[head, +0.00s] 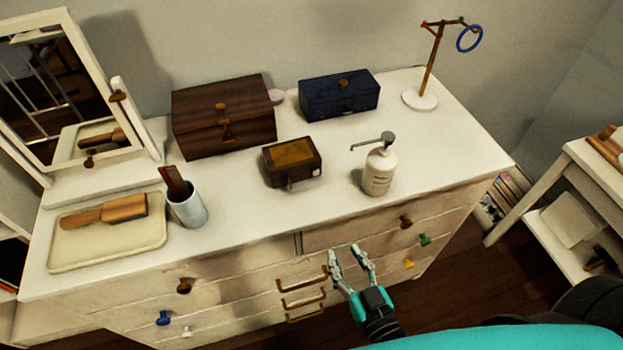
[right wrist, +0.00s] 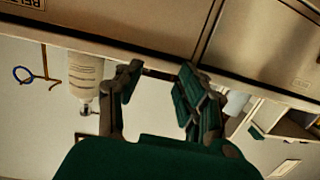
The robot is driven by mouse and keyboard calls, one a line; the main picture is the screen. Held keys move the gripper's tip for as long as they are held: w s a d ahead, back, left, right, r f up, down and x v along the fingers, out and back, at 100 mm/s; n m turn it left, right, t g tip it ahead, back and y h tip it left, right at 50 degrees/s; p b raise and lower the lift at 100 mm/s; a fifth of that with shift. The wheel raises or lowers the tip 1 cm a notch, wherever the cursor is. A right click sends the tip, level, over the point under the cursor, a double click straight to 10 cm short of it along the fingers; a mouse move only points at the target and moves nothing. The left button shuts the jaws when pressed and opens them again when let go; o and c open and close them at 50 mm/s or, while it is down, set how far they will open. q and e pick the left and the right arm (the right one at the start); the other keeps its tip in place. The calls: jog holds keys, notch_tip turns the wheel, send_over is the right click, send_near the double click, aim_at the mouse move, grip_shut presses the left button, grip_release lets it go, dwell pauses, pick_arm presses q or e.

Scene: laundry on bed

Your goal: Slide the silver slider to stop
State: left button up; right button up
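My right gripper (head: 347,254) is open and empty, in front of the upper drawers of the white dresser (head: 240,225). In the right wrist view its two fingers (right wrist: 160,75) are spread apart, with the pale drawer front (right wrist: 130,20) beyond them. A dark vertical strip (head: 299,243) shows on the dresser front, left of the gripper. I cannot make out a silver slider for certain in either view. A partly cut-off lettered label (right wrist: 22,3) shows at the wrist view's top left corner. My left gripper is not in view.
Brass bar handles (head: 303,299) and coloured knobs stick out of the dresser front near the gripper. On top stand a pump bottle (head: 379,172), a small brown box (head: 292,175), a dark wooden box (head: 222,140), a blue box (head: 339,100) and a ring stand (head: 420,100).

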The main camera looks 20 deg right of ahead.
jog(key=t, duration=0.1)
send_near(316, 173)
jog(key=w+p, duration=0.1)
jog(key=w, duration=0.4)
jog(key=w+p, duration=0.1)
jog(key=w, duration=0.2)
jog(key=shift+a+f+p, duration=0.2)
jog(key=shift+a+p, duration=0.1)
jog(key=shift+a, duration=0.1)
grip_shut()
